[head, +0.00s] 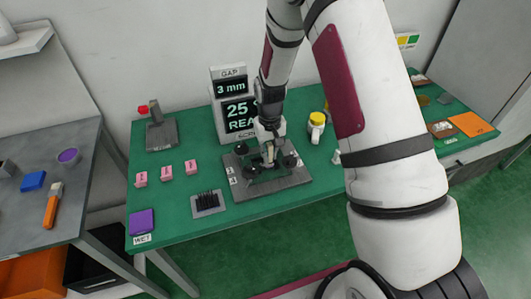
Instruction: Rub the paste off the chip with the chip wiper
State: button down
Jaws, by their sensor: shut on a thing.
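My gripper (268,140) points down over a dark fixture on a grey base plate (293,182) on the green table. It is shut on a small tan piece (269,153), low over the middle of the fixture. I cannot tell whether this piece is the chip wiper or part of the fixture. The fixture has several round black knobs (242,149) around it. No chip or paste can be made out; my gripper covers part of the fixture's middle.
A display stand (229,73) reading "3 mm" stands behind the fixture. Pink blocks (165,173), a black-bristled block (207,203) and a purple block (141,222) marked "WET" lie to the left. A yellow-lidded container (316,127) stands to the right. The front left tabletop has bare room.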

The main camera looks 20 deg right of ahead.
jog(key=shift+a, duration=0.1)
jog(key=shift+a+f, duration=0.15)
jog(key=shift+a, duration=1.2)
jog(key=shift+d, duration=0.1)
jog(key=shift+w+d+b, duration=0.15)
jog(key=shift+d+b, duration=0.05)
jog(key=shift+d, duration=0.5)
jog(key=shift+w+d+b, duration=0.15)
jog(key=shift+d, duration=0.55)
jog(key=shift+a, duration=0.1)
jog(key=shift+w+a+r, duration=0.1)
jog(key=shift+a, duration=0.6)
jog(key=shift+w+a+r, duration=0.1)
jog(key=shift+a, duration=0.55)
jog(key=shift+s+d, duration=0.1)
